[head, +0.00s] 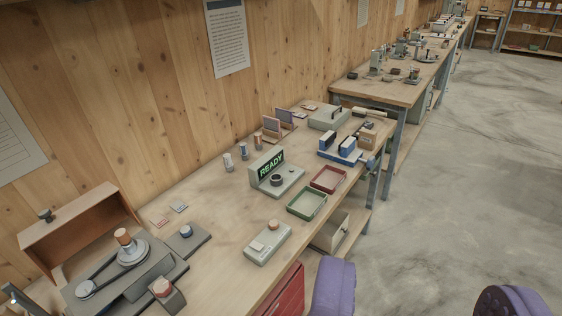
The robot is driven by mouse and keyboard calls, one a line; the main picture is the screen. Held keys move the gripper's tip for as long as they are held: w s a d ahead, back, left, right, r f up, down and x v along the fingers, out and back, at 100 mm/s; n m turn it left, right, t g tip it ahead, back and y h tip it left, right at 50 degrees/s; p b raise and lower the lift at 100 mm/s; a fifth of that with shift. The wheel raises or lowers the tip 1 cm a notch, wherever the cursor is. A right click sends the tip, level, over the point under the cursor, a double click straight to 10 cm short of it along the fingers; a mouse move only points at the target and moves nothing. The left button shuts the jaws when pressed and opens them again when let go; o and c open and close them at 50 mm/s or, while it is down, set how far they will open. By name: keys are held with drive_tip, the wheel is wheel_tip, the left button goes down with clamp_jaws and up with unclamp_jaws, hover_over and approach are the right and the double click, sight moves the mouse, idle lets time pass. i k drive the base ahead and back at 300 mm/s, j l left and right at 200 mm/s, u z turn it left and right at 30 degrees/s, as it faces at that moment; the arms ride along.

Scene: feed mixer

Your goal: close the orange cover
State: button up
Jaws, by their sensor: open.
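The orange cover (82,228) is at the left in the head view. It is a box-like lid with a dark knob (45,215) and stands raised behind a grey machine base (150,272). Two pulleys joined by a dark belt (112,262) lie uncovered on the base. Part of the base is cut off by the bottom edge of the picture. My gripper (422,296) is at the lower right, with two purple fingers wide apart and nothing between them. It is well to the right of the cover, apart from it and from the bench.
On the wooden bench (222,207) are a grey box with a READY display (272,170), a green tray (307,203), a red tray (328,179) and a grey switch box (268,244). A red cabinet (284,292) is below the front edge. Concrete floor (470,190) is clear at right.

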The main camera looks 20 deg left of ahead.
sight(59, 234)
drive_tip(key=i+j+u, duration=0.1)
drive_tip(key=i+u, duration=0.4)
drive_tip(key=u, duration=0.2)
drive_tip(key=i+u, duration=0.35)
drive_tip(key=i, duration=0.1)
drive_tip(key=j, duration=0.05)
